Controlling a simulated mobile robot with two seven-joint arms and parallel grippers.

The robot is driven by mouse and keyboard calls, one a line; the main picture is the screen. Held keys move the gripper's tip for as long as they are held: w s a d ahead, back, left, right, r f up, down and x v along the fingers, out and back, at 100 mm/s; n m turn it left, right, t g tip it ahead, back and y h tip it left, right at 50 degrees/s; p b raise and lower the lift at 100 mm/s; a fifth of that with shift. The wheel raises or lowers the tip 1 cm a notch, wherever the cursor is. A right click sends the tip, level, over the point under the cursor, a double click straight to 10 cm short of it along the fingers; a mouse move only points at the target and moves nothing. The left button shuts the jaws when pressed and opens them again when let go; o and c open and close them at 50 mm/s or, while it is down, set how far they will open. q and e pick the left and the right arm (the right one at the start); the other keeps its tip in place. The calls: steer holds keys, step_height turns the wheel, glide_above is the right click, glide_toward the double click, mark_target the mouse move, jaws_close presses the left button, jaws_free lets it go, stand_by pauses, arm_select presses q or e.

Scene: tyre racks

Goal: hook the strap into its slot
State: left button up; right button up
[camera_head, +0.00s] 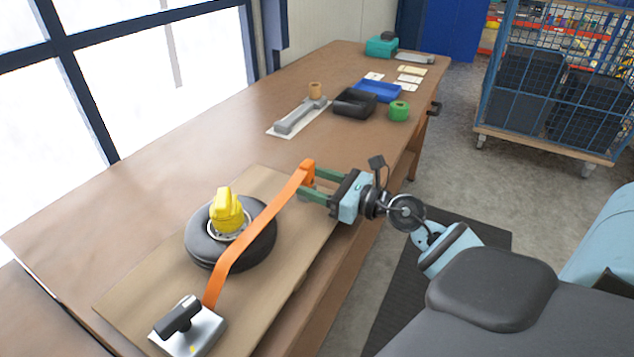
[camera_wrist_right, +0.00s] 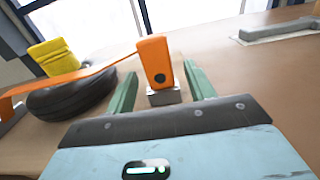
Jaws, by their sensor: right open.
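The orange strap (camera_head: 246,239) runs from a metal base with a black handle (camera_head: 190,328), past the right side of the black tyre (camera_head: 205,252), to a thick orange end piece (camera_head: 308,172). My right gripper (camera_head: 309,186) has its green fingers open on either side of this end. In the right wrist view the end piece (camera_wrist_right: 155,62) stands upright between the fingers (camera_wrist_right: 158,88), with gaps on both sides. A small metal block (camera_wrist_right: 165,97), perhaps the slot, sits at its foot. I cannot tell whether the end is inside it. My left gripper is not in view.
A yellow part (camera_head: 228,210) sits in the tyre's centre on a wooden board (camera_head: 135,290). Farther along the bench are a grey bar tool (camera_head: 298,117), a black tray (camera_head: 354,103), a blue tray (camera_head: 378,90) and a green roll (camera_head: 398,111). A wire cage trolley (camera_head: 545,140) stands right.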

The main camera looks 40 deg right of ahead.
steer(key=shift+s+d+f, duration=0.1)
steer(key=shift+s+f, duration=0.2)
steer(key=shift+f, duration=0.05)
steer(key=b+v, duration=0.1)
steer(key=v, duration=0.5)
steer(key=shift+r+b, duration=0.1)
steer(key=shift+b, duration=0.2)
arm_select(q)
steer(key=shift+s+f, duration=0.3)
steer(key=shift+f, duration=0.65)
arm_select(e)
steer(key=shift+s+d+r, duration=0.25)
steer(key=shift+s, duration=0.3)
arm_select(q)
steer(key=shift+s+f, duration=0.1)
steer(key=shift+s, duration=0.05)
